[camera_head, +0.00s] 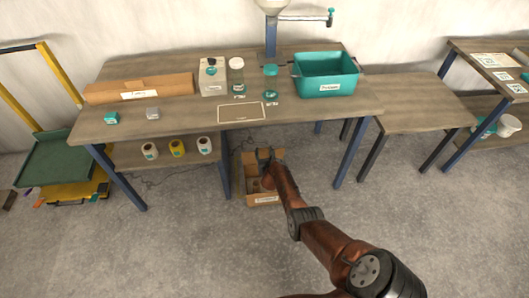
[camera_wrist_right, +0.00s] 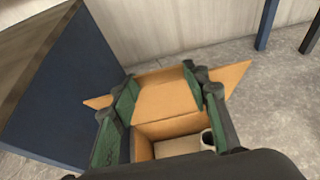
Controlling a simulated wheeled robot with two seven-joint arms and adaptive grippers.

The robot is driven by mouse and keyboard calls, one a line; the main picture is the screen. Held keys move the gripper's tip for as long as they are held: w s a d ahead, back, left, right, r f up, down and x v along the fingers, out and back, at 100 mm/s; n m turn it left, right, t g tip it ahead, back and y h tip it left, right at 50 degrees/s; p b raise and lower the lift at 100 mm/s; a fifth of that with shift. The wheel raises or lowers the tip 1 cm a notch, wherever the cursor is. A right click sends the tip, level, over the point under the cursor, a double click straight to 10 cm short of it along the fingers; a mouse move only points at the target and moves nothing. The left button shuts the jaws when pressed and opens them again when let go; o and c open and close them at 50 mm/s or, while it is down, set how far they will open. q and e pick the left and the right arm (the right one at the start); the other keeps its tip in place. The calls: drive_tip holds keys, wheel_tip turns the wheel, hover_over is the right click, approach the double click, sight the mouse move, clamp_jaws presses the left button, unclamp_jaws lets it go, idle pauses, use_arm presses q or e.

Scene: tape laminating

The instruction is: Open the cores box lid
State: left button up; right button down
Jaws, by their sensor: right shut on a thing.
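The cores box (camera_head: 264,199) is a brown cardboard box with a white label, standing on the floor below the long table's front edge. My right gripper (camera_head: 265,156) reaches down to its far side. In the right wrist view, the gripper (camera_wrist_right: 160,90) has its green-padded fingers at the two sides of a cardboard lid flap (camera_wrist_right: 166,98) and is shut on it. Other flaps of the box (camera_wrist_right: 229,76) spread outward. The box is partly uncovered, and the rim of a pale core (camera_wrist_right: 207,141) shows inside. My left gripper is not in view.
The long table (camera_head: 165,125) stands over and behind the box, with its blue leg (camera_head: 222,168) close to the box's left; the leg also shows large in the right wrist view (camera_wrist_right: 70,85). A teal bin (camera_head: 325,75) is on the table. The floor in front is clear.

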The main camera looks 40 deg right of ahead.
drive_tip(key=shift+w+d+r, duration=0.1)
drive_tip(key=shift+w+r, duration=0.05)
drive_tip(key=shift+r, duration=0.15)
drive_tip(key=c, duration=1.4)
unclamp_jaws()
drive_tip(key=o, duration=0.3)
drive_tip(key=shift+f, duration=0.2)
drive_tip(key=shift+s, duration=0.3)
drive_tip(key=shift+s+r, duration=0.1)
drive_tip(key=shift+s, duration=0.15)
drive_tip(key=shift+s+a+r, duration=0.15)
drive_tip(key=shift+s+a, duration=0.05)
drive_tip(key=shift+a, duration=0.35)
drive_tip(key=s+a, duration=0.2)
drive_tip(key=s, duration=0.1)
drive_tip(key=s+a, duration=0.3)
drive_tip(key=s, duration=0.1)
drive_tip(key=s+a, duration=0.3)
drive_tip(key=shift+s+r, duration=0.3)
drive_tip(key=shift+r, duration=0.05)
